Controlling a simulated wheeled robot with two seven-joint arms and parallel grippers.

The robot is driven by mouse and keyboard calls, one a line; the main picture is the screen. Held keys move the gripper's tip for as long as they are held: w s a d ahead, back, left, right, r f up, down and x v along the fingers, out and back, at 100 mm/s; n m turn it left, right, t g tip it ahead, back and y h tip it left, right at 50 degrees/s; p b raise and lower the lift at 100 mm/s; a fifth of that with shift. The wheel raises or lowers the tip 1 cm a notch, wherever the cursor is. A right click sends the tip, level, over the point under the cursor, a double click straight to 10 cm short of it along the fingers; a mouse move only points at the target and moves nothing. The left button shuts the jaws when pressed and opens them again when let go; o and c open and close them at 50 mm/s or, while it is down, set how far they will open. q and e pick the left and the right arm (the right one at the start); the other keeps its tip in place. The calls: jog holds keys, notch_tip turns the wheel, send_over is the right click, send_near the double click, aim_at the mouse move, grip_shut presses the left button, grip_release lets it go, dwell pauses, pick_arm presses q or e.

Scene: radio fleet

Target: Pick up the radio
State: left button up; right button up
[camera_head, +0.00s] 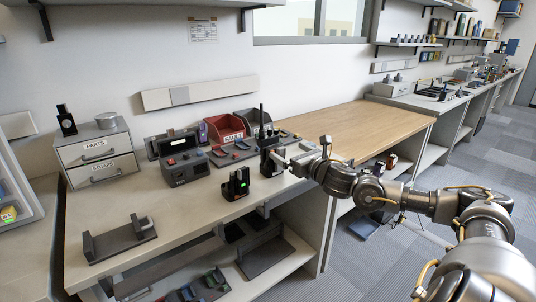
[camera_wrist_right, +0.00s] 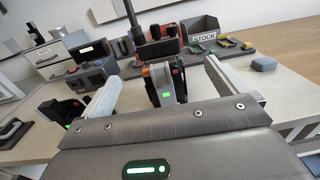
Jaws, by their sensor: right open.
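A dark radio (camera_wrist_right: 164,84) with orange trim and a green screen stands upright between the spread fingers of my right gripper (camera_wrist_right: 166,90) in the right wrist view. A black antenna rises from it. Gaps show on both sides, so the fingers are open around it. In the head view this radio (camera_head: 268,156) is on the workbench, partly hidden by my right gripper (camera_head: 286,157), which reaches in from the right. A second black unit with a green light (camera_head: 236,184) stands in front of it to the left. My left gripper is not in view.
The light workbench (camera_head: 190,212) also holds a grey drawer unit (camera_head: 97,158), a dark tester box (camera_head: 180,168), a red bin (camera_head: 224,128) and an empty dark cradle (camera_head: 120,241). A wooden bench top (camera_head: 350,122) at the right is clear.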

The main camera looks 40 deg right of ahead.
aim_at(271, 141)
jog(key=w+p, duration=0.1)
jog(key=w, duration=0.8)
jog(key=shift+d+f, duration=0.1)
jog(key=shift+f, duration=0.05)
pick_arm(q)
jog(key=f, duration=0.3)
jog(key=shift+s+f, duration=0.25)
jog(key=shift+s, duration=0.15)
pick_arm(e)
jog(key=shift+s, duration=0.1)
jog(key=c, duration=1.3)
jog(key=shift+c, duration=0.2)
